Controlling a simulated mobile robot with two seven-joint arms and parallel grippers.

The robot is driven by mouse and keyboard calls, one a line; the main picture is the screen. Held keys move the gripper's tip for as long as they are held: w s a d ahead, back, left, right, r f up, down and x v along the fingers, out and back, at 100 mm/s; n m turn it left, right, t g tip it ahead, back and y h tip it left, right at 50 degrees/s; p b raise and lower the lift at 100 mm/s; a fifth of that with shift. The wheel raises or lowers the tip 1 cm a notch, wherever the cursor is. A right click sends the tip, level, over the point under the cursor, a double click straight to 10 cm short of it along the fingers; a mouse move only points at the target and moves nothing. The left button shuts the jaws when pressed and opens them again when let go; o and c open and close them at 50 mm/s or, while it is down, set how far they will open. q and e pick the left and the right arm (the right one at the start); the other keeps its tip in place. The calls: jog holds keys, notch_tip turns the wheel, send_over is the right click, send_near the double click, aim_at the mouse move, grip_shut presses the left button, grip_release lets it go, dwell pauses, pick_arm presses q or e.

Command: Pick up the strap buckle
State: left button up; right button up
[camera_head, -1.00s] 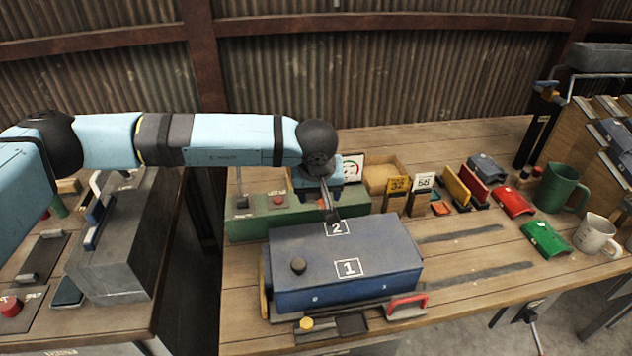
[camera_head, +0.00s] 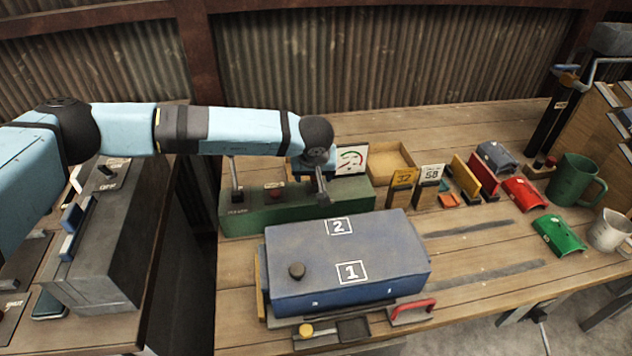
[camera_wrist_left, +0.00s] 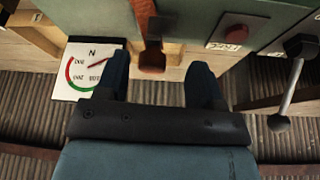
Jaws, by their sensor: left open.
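A reddish-brown strap (camera_wrist_left: 143,12) with a dark buckle-like piece and a brown end (camera_wrist_left: 152,62) hangs at the edge of the green box in the left wrist view; I take this for the strap buckle. My left gripper (camera_wrist_left: 159,64) is open, with one finger on each side of the brown end and visible gaps on both sides. In the head view my left gripper (camera_head: 322,187) is at the green box (camera_head: 260,213), behind the blue case (camera_head: 345,250). I cannot make out the strap there. My right gripper is not in view.
A dial gauge card (camera_head: 352,160) stands just behind the gripper and shows beside the left finger in the wrist view (camera_wrist_left: 88,70). A red button (camera_head: 276,194) and a lever (camera_head: 236,185) are on the green box. Number cards (camera_head: 401,188) stand to the right.

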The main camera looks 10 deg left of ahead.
aim_at(316, 181)
pick_arm(q)
jog(key=w+f, duration=0.1)
jog(key=f, duration=0.1)
jog(key=w+f, duration=0.2)
jog(key=shift+f, duration=0.2)
jog(key=c, duration=1)
